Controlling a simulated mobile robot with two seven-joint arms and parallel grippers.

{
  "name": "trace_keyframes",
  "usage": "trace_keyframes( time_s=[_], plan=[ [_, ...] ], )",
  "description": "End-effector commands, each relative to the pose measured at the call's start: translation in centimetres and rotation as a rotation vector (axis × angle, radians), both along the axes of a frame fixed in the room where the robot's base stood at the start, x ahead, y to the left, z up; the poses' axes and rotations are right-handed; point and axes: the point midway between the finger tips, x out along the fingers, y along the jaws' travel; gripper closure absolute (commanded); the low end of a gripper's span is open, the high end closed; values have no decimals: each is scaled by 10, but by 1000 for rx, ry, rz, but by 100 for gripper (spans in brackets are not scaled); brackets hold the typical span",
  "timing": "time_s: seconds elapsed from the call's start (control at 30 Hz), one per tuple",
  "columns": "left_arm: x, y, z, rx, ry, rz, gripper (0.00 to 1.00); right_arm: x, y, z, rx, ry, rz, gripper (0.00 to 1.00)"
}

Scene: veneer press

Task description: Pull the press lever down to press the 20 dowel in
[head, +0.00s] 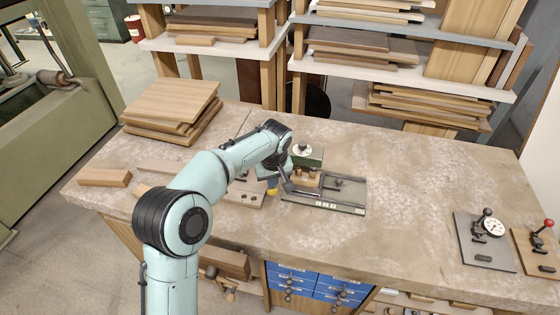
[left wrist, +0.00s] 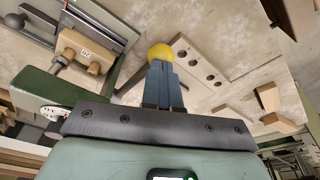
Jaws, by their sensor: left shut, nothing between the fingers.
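The press has a green head (head: 308,157) and a grey base (head: 325,195) on the workbench. The green head (left wrist: 50,98) also shows in the left wrist view. A wooden block (left wrist: 84,50) with a "20" label sits in the press. The lever's yellow knob (head: 272,191) is low at the press's left; in the left wrist view the knob (left wrist: 160,53) is just beyond my fingertips. My left gripper (left wrist: 161,66) is shut and empty, right at the knob; whether they touch is unclear. My right gripper is out of view.
A board with holes (left wrist: 203,62) lies beside the press, left of it in the head view. Stacked boards (head: 172,108) are at the back left. A dial gauge stand (head: 484,243) and a red-knobbed tool (head: 543,245) stand at the right. The bench between is clear.

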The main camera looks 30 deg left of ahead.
Motion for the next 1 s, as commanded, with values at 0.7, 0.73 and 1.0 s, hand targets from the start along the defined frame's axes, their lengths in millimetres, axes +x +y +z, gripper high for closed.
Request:
trace_keyframes(
  time_s=[0.7, 0.73, 1.0],
  plan=[
    [0, 1, -14, 2, 3, 2, 100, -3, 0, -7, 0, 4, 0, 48],
    [0, 1, -15, 2, 3, 2, 100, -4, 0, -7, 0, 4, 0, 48],
    [0, 1, -25, 1, 3, 1, 100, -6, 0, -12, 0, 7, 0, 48]
  ],
)
